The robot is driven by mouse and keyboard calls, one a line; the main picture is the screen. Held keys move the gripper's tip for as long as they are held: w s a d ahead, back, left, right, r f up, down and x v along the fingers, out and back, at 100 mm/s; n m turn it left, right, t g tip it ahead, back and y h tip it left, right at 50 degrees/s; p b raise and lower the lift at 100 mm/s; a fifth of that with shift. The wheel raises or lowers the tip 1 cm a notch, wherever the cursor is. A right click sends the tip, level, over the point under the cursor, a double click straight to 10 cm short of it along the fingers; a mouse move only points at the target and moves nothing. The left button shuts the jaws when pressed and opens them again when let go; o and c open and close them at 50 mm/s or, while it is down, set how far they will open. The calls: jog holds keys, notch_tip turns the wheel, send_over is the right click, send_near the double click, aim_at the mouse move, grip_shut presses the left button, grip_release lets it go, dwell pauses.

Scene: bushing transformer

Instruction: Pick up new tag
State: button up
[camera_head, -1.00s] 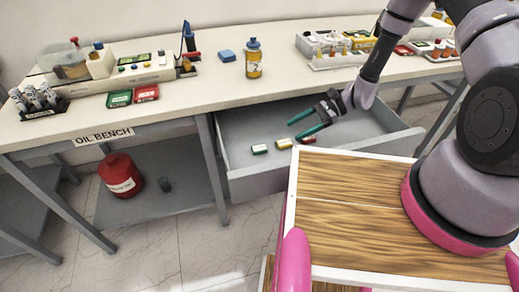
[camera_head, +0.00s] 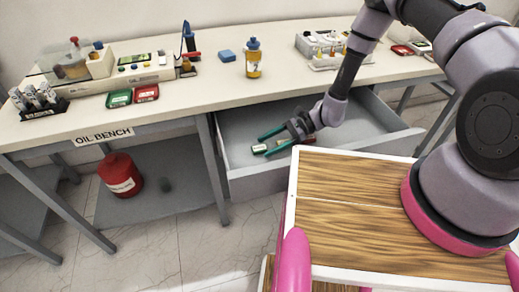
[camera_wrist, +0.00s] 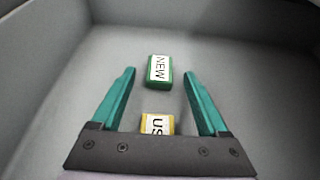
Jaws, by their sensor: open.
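The new tag is a small green block with a white label reading "NEW" (camera_wrist: 159,71). It lies on the drawer floor, just beyond and between my fingertips in the wrist view. In the head view the green tag (camera_head: 259,149) shows at the left end of the drawer, next to my gripper (camera_head: 266,144). My gripper (camera_wrist: 159,72) is open and empty, its two teal fingers apart. A yellow tag with a label starting "US" (camera_wrist: 157,124) lies between the fingers nearer the palm, partly hidden by it.
The open drawer (camera_head: 250,187) has grey walls around the tags. A wooden-topped surface (camera_head: 350,190) stands close in front of the drawer.

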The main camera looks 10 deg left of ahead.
grip_shut()
